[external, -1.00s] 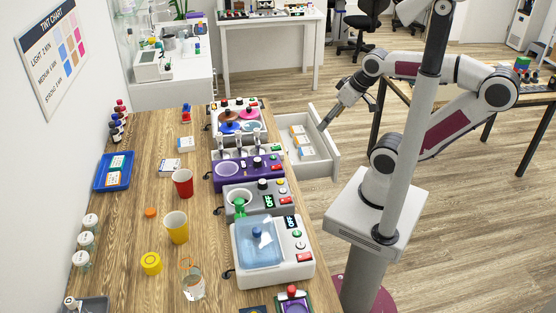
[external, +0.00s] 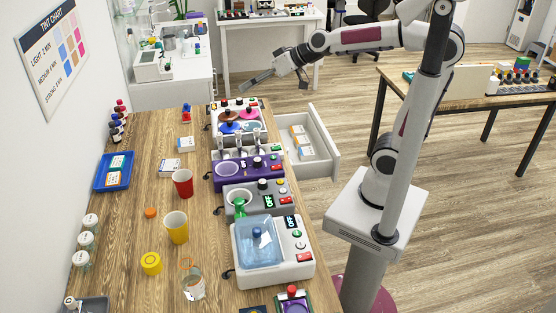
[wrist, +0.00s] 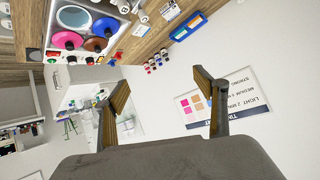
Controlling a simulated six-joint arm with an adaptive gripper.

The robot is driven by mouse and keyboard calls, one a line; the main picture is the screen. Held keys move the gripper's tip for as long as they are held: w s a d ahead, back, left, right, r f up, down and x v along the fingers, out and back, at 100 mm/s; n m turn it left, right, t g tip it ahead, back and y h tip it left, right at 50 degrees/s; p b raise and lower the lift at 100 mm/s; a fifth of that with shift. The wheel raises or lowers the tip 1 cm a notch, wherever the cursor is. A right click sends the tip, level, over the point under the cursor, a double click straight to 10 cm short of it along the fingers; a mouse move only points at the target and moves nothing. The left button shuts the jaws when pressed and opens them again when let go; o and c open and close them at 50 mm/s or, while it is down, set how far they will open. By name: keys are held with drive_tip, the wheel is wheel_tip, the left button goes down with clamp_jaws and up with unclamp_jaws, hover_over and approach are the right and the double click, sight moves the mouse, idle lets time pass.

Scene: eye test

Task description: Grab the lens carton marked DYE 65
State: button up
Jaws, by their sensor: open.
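Small white-and-orange cartons (external: 300,139) lie in the open drawer (external: 327,148) on the right side of the bench. More cartons (external: 117,162) lie in the blue tray (external: 98,182) at the left; the tray also shows in the wrist view (wrist: 187,27). The carton print is too small to read, so I cannot tell which is DYE 65. My gripper (external: 256,82) is raised beyond the far end of the bench, up and left of the drawer and apart from every carton. In the wrist view my gripper (wrist: 162,85) is open, with nothing between its fingers.
A red cup (external: 183,184) and a yellow cup (external: 176,228) stand mid-bench.

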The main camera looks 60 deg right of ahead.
drive_tip(key=w+a+r+m+t, duration=0.1)
drive_tip(key=w+a+r, duration=0.1)
drive_tip(key=w, duration=0.5)
drive_tip(key=w+a+r+t, duration=0.1)
drive_tip(key=w+a+t, duration=0.15)
drive_tip(key=w, duration=0.35)
drive_tip(key=m+h, duration=0.5)
drive_tip(key=h, duration=0.2)
hover_over(186, 144)
wheel_tip(186, 144, down, 12)
wheel_tip(186, 144, down, 14)
drive_tip(key=s+a+m+g+h, duration=0.1)
drive_tip(key=s+m+g+h, duration=0.1)
drive_tip(key=g+h, duration=0.1)
drive_tip(key=shift+s+a+h, duration=0.15)
drive_tip(key=shift+h, duration=0.45)
drive_tip(key=shift+f, duration=0.2)
drive_tip(key=shift+f, duration=2.8)
drive_tip(key=shift+f, duration=0.1)
